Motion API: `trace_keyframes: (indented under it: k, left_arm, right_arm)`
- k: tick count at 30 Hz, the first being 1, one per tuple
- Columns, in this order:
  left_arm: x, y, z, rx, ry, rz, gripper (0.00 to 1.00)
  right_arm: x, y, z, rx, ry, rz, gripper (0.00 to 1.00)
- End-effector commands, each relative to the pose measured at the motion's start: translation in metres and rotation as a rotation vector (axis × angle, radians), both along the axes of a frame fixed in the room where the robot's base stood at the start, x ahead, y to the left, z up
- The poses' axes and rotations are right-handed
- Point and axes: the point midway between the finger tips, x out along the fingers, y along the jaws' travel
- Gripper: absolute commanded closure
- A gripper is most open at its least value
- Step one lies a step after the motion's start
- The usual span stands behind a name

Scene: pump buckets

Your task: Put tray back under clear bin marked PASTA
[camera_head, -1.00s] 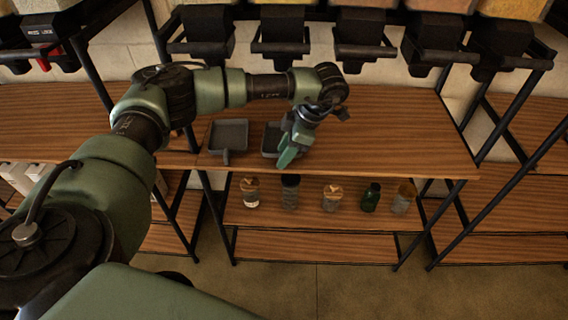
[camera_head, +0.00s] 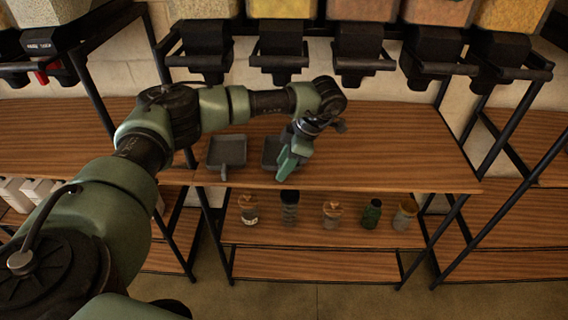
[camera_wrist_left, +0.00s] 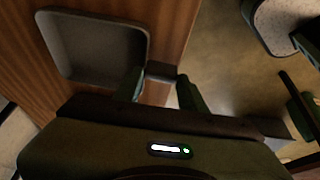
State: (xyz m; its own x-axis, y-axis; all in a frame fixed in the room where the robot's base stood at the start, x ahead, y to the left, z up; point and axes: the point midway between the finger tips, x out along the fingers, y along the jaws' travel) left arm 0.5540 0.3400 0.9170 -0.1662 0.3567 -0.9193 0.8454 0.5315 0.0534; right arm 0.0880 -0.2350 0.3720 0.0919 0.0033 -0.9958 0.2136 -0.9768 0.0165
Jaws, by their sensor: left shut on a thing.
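A dark grey tray (camera_head: 270,148) rests on the wooden shelf top near its front edge, partly hidden by my left gripper (camera_head: 287,166). In the left wrist view the tray (camera_wrist_left: 95,45) shows as shallow and empty, and the fingers of my left gripper (camera_wrist_left: 162,90) are shut on its short handle (camera_wrist_left: 160,71). A row of clear bins (camera_head: 367,12) with black dispensers hangs above the shelf. I cannot read a PASTA label on any of them. My right gripper is not in view.
A second dark tray (camera_head: 227,151) sits just left of the held one. The shelf top (camera_head: 390,150) is bare to the right. Several jars (camera_head: 331,215) stand on the lower shelf. Black rack posts (camera_head: 456,215) flank the shelf.

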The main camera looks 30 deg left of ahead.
Motion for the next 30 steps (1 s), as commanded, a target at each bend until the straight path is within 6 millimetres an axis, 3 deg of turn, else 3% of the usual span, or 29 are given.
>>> trace_keyframes:
  k: [1,2,4,16,22,30]
  left_arm:
    - [0.0,0.0,-0.002,0.0,0.0,0.0,1.0]
    - [0.0,0.0,-0.001,0.0,0.0,0.0,0.53]
    - [0.0,0.0,-0.001,0.0,0.0,0.0,0.34]
    - [0.001,-0.002,0.002,0.0,0.0,0.0,0.34]
    - [0.007,-0.013,0.029,-0.001,-0.006,-0.003,0.34]
    - [0.035,-0.076,0.023,0.0,-0.001,-0.003,0.34]
  right_arm:
    - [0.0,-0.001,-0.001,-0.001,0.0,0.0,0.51]
    - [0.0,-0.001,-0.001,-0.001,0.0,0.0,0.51]
    - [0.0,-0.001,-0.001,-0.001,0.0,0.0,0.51]
    - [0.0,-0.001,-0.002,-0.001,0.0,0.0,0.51]
    - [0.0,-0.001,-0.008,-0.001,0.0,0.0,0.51]
    - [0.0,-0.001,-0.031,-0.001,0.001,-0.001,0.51]
